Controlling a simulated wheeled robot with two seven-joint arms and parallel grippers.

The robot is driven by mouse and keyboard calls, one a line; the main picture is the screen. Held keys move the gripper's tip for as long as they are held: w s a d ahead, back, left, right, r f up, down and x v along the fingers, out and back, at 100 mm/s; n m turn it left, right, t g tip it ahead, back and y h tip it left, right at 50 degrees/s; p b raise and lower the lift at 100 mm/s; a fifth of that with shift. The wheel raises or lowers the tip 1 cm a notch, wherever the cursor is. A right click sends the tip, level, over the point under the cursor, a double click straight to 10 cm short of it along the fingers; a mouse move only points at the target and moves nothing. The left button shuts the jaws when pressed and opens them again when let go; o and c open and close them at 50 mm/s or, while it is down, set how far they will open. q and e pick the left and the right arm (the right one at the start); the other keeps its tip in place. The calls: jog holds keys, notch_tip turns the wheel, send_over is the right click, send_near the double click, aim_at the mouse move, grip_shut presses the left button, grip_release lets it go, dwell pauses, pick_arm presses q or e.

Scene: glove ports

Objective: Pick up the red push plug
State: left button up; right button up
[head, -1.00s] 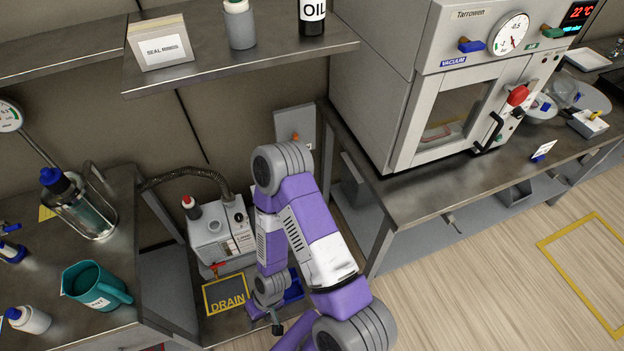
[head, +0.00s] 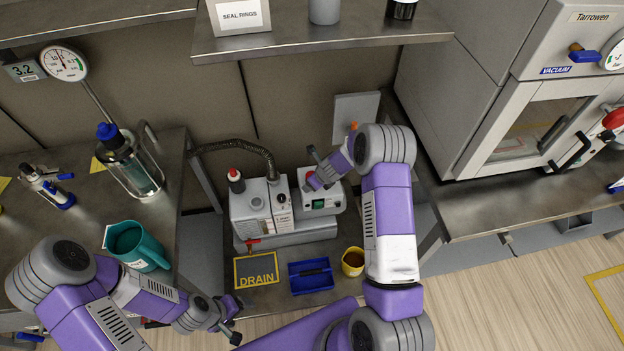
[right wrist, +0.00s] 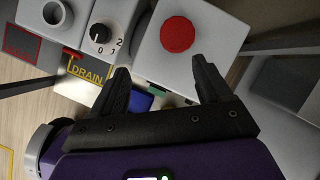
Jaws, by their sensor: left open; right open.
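The red push plug (right wrist: 177,34) shows in the right wrist view as a round red disc on top of a pale grey box (right wrist: 205,45). My right gripper (right wrist: 161,68) is open and empty, its two dark fingers pointing toward the box, with the plug just beyond and between the fingertip lines. In the head view my right gripper (head: 313,168) is above the box with the green switch (head: 318,204), and it largely hides the plug there. My left gripper (head: 232,320) is open and empty at the lower left, apart from the pump.
Beside the box stands the grey pump (head: 256,212) with a dial (right wrist: 99,33) and a round port. In front lie a DRAIN mat (head: 256,270), a blue tray (head: 310,276) and a yellow cup (head: 352,262). A teal jug (head: 138,246) stands left; a shelf (head: 330,38) hangs above.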

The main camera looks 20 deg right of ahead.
jog(key=shift+w+d+r+m, duration=0.25)
jog(key=shift+w+d+m, duration=0.05)
jog(key=shift+w+m, duration=0.15)
jog(key=shift+w+d+r+m, duration=0.25)
jog(key=shift+w+m, duration=0.1)
jog(key=shift+w, duration=0.05)
jog(key=shift+w+d+m+t, duration=0.15)
jog(key=shift+w+m+t, duration=0.15)
jog(key=shift+w, duration=0.05)
jog(key=b+x, duration=0.1)
jog(key=x, duration=0.3)
jog(key=b+x, duration=0.1)
jog(key=x, duration=0.1)
jog(key=shift+d+f+b, duration=0.2)
jog(key=shift+d+b, duration=0.05)
jog(key=shift+b, duration=0.1)
jog(key=shift+w+f, duration=0.25)
jog(key=shift+f, duration=0.1)
jog(key=shift+r, duration=0.1)
jog(key=c, duration=1.1)
